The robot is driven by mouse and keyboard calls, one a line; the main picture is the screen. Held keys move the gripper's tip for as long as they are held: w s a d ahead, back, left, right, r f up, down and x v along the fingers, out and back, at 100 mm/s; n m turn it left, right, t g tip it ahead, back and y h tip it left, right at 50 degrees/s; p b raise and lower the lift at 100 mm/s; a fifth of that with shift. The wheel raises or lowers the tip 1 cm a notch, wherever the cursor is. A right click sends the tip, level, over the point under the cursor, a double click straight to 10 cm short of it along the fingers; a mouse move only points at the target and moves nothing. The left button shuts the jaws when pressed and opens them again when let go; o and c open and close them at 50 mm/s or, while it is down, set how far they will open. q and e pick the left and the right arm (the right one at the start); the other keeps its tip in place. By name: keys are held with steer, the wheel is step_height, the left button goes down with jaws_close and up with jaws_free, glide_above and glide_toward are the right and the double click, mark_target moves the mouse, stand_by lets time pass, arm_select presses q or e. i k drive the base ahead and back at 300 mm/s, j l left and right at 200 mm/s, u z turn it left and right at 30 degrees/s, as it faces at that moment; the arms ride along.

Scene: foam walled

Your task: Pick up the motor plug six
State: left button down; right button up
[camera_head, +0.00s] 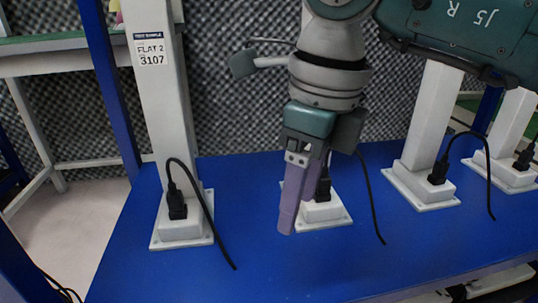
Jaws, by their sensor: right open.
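Several black motor plugs with black cables stand upright in white bases on the blue table: one at the left (177,208), one in the middle (323,190), one to the right (438,174) and one at the right edge (523,160). I cannot tell which one is number six. My right gripper (287,226), with purple fingers, is open and points down just in front of and left of the middle plug. Its fingers and body hide part of that plug and its base (331,214). I see nothing between the fingers. My left gripper is not in view.
White posts rise behind the plugs; the left post (155,85) bears a label reading "FLAT 2 3107". The blue table (225,268) is clear in front, apart from loose cables. A blue upright (103,75) and grey foam wall (228,110) stand behind.

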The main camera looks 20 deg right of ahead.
mark_target(324, 184)
steer(key=l+u, duration=0.45)
steer(key=l, duration=0.4)
steer(key=k+l+u, duration=0.1)
steer(key=l+u, duration=0.3)
steer(key=l, duration=0.5)
steer(key=i+l, duration=0.1)
steer(key=i, duration=0.15)
steer(key=u, duration=0.05)
